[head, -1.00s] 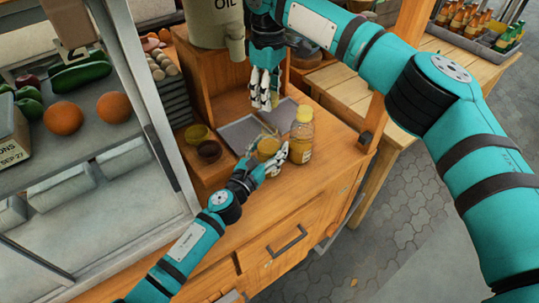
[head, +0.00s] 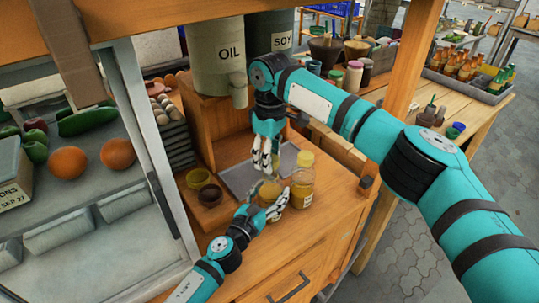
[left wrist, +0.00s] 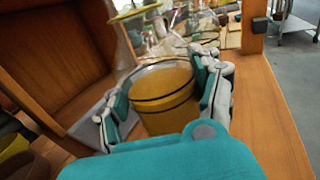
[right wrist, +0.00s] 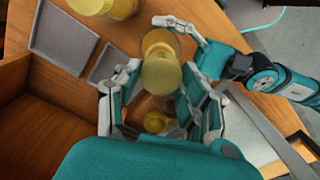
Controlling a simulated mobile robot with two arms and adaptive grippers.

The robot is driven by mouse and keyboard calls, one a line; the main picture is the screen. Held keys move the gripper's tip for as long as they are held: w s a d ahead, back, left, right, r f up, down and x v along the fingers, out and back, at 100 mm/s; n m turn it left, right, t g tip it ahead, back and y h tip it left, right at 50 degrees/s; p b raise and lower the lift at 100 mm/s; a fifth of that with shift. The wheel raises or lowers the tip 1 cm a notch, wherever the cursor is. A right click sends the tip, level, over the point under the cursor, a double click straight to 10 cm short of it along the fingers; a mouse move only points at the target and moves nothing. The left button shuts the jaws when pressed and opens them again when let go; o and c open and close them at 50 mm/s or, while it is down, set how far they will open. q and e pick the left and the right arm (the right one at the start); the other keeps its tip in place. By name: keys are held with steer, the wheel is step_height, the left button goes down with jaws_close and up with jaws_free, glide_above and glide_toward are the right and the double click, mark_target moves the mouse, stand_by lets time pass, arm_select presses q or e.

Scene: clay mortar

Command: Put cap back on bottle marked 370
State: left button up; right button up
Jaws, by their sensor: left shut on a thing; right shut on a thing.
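My left gripper (head: 276,203) is shut on a squat bottle of yellow-brown liquid (left wrist: 162,95) and holds it over the wooden counter; the bottle's top faces up, and no number can be read on it. My right gripper (head: 266,168) points down just above that bottle. It is shut on a round yellowish cap (right wrist: 162,76), which also shows at the top of the left wrist view (left wrist: 135,12). The cap is apart from the bottle's mouth. A second capped bottle (head: 302,182) stands on the counter to the right; its label is too small to read.
A grey tray (head: 240,178) lies behind the grippers. A yellow bowl (head: 198,178) and a brown bowl (head: 210,195) sit to the left. A large oil container (head: 218,60) stands on the wooden shelf behind. The counter's front right is clear.

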mark_target(270, 194)
steer(key=shift+f, duration=0.9)
steer(key=shift+f, duration=0.55)
